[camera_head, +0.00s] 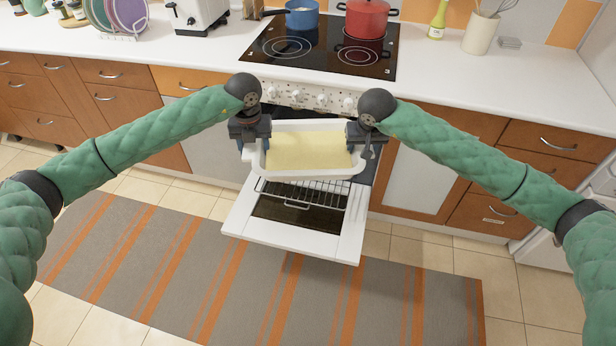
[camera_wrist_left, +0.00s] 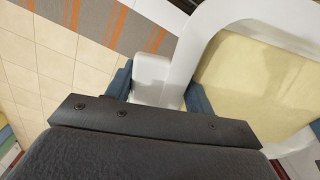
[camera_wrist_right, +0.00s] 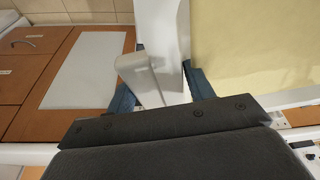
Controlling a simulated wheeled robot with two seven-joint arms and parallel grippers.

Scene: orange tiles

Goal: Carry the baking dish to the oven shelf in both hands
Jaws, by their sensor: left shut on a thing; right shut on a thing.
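The baking dish (camera_head: 309,175) is white with a smooth pale yellow filling. It hangs level between my two grippers, in front of the oven and over its open door (camera_head: 240,214). My left gripper (camera_head: 252,146) is shut on the dish's left handle, which shows between the fingers in the left wrist view (camera_wrist_left: 152,78). My right gripper (camera_head: 362,144) is shut on the right handle, seen between the fingers in the right wrist view (camera_wrist_right: 140,75). A wire oven shelf (camera_head: 290,190) shows below the dish. The oven's inside is mostly hidden behind the dish.
The black cooktop (camera_head: 290,60) above the oven bears a blue pot (camera_head: 302,15) and a red pot (camera_head: 366,18). Drawers and cabinets flank the oven. A grey and orange striped rug (camera_head: 270,290) lies on the tiled floor before the door.

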